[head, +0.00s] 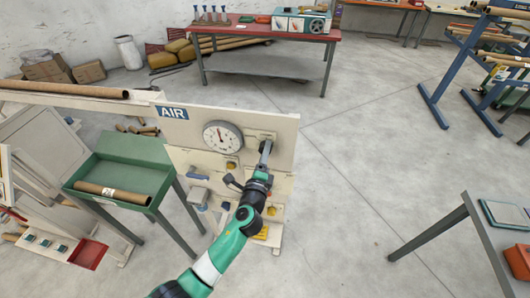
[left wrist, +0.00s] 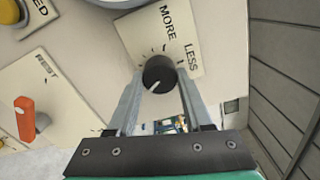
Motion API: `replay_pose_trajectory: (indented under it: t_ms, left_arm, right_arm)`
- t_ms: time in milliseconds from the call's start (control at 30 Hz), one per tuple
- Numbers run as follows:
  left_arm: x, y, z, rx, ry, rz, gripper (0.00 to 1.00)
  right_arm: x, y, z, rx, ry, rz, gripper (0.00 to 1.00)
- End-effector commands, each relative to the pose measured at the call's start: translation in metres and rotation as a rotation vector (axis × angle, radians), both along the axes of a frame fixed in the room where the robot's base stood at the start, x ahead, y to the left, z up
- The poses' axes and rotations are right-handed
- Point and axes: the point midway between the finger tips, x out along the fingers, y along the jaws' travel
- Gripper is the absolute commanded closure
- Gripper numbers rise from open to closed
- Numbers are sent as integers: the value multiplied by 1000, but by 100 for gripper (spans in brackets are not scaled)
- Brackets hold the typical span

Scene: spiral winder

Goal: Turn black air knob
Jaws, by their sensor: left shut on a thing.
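The black air knob (left wrist: 159,75) sits on a cream plate marked MORE and LESS in the left wrist view. Its white pointer line aims down and to the left. My left gripper (left wrist: 160,84) has one finger on each side of the knob and is shut on it. In the head view my left gripper (head: 265,150) reaches the upper right of the AIR panel (head: 285,128), and the knob is hidden behind it there. My right gripper is not in view.
A round gauge (head: 222,137) is left of the gripper on the panel. A dark lever (head: 232,182) and several other controls lie lower down. In the left wrist view an orange handle (left wrist: 25,118) is at the left. A green tray table (head: 125,165) stands left of the panel.

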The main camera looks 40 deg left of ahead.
Motion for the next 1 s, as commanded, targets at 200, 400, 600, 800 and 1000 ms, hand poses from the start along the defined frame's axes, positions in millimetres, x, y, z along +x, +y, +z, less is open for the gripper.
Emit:
replay_pose_trajectory:
  t_ms: [200, 400, 600, 800, 1000]
  left_arm:
    - [0, 0, 1, 4, 1, 0, 100]
    - [0, 0, 1, 2, 0, 0, 40]
    - [0, 0, 0, 2, 0, 0, 19]
    - [0, 0, 0, 2, 1, 0, 19]
    - [-20, -13, 2, 1, 2, -2, 19]
  right_arm:
    - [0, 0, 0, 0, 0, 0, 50]
    - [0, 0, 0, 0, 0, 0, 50]
    - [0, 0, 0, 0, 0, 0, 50]
    - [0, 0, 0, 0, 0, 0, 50]
    - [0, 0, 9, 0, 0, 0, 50]
